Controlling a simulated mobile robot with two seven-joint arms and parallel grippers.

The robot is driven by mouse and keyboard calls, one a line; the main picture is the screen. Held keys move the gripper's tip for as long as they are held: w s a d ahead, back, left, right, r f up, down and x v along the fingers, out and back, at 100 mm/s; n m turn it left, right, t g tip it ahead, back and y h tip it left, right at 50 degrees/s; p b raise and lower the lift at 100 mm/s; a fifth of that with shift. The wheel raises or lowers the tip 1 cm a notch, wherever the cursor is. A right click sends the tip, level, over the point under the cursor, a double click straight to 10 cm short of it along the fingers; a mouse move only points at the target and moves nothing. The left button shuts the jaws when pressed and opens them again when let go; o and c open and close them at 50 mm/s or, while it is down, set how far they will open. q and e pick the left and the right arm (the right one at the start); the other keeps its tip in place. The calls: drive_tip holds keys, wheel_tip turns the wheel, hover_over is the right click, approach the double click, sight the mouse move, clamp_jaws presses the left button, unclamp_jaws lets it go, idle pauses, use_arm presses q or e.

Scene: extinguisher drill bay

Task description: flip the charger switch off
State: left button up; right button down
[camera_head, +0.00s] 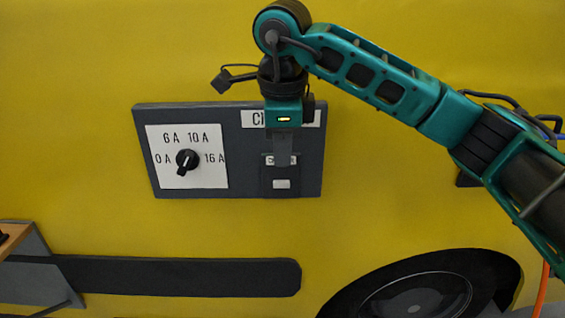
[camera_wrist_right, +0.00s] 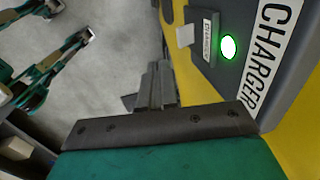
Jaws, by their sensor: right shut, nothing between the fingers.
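The charger switch is a small white lever (camera_head: 281,184) on a dark plate, under a small label, at the right part of the grey panel (camera_head: 237,180). The lever also shows in the right wrist view (camera_wrist_right: 185,36), beside a lit green lamp (camera_wrist_right: 228,47) and the large CHARGER label (camera_wrist_right: 270,55). My right gripper (camera_head: 287,160) is shut and empty, in front of the panel just above the lever. Its fingers (camera_wrist_right: 158,85) also show in the right wrist view; I cannot tell whether they touch the plate. The gripper hides the lamp and part of the label in the head view.
A black dial (camera_head: 187,160) on a white plate marked in amps sits at the panel's left. The panel is on a yellow vehicle side (camera_head: 70,80). A dark strip (camera_head: 180,276) and a wheel (camera_head: 420,295) lie below. An orange-topped object (camera_head: 12,240) stands at the left edge.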

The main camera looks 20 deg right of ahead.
sight(282, 184)
drive_tip(key=w+f, duration=0.1)
drive_tip(key=f, duration=0.2)
drive_tip(key=w+f, duration=0.1)
drive_tip(key=f, duration=0.2)
drive_tip(key=w+d+f, duration=0.1)
drive_tip(key=f, duration=0.2)
drive_tip(key=shift+w+f, duration=0.3)
drive_tip(key=shift+w, duration=0.05)
drive_tip(key=shift+w+d+f+p, duration=0.2)
drive_tip(key=shift+w+f+p, duration=0.15)
drive_tip(key=shift+w, duration=0.35)
